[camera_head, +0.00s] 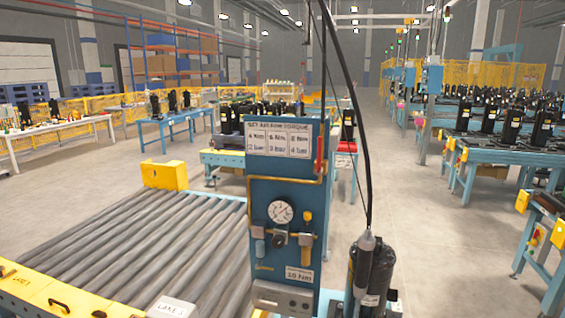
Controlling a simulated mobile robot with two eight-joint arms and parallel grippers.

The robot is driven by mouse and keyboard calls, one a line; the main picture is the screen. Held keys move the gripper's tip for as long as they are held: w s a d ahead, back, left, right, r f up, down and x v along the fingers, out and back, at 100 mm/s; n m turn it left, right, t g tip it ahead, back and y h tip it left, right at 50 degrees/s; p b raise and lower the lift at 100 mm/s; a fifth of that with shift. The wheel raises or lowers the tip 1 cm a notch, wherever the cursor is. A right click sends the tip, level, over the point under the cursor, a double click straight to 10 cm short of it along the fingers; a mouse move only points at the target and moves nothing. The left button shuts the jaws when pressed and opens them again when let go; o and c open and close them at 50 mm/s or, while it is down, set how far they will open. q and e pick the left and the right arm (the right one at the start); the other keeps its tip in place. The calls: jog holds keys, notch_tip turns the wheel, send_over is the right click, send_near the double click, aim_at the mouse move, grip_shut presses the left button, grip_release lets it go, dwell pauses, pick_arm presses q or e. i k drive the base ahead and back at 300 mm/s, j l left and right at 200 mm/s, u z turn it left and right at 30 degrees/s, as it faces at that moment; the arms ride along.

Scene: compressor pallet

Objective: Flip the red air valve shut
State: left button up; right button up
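A blue panel (262,213) stands upright in the middle of the view. A narrow red upright piece (320,150), which looks like the red air valve's lever, is at its upper right edge, close to the end of a yellow pipe (285,180). It points up; its joint is too small to make out. A round white gauge (280,211) is on the panel, with regulator fittings (279,239) below it. Neither of my grippers shows in this view.
A roller conveyor (150,245) with yellow ends fills the lower left. A black compressor (373,272) stands right of the panel, below a hanging tool (365,255) and its black cable. Blue benches with compressors (487,118) line the right. The floor between is clear.

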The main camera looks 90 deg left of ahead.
aim_at(319, 168)
jog(key=u, duration=2.95)
